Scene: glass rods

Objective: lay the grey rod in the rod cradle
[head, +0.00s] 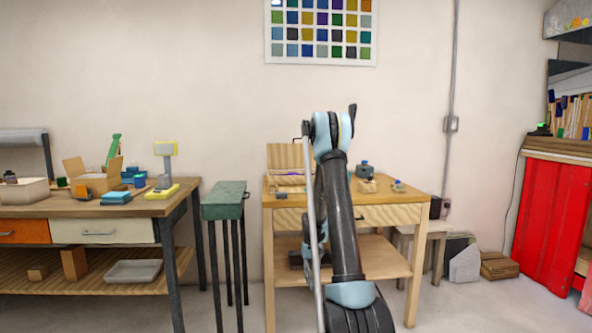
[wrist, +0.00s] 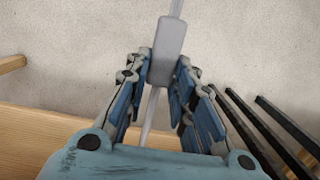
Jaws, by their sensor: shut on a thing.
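The grey rod (head: 311,215) shows in the head view as a long, thin, nearly upright bar just left of my arm. Its lower end runs out of the picture. In the wrist view the slim rod (wrist: 176,8) passes through a thicker grey block or sleeve (wrist: 168,48). My gripper (wrist: 160,68) is shut on the rod at this thicker part, with a finger on either side. In the head view my arm hides the gripper. I cannot clearly make out the rod cradle; a wooden piece (head: 284,155) with a purple strip stands on the small table, partly hidden.
The small wooden table (head: 385,215) with a lower shelf stands ahead, with small items on top. A narrow green-topped stand (head: 224,200) with dark legs is left of it. A cluttered workbench (head: 60,208) stands farther left. A red cabinet (head: 552,215) is at right.

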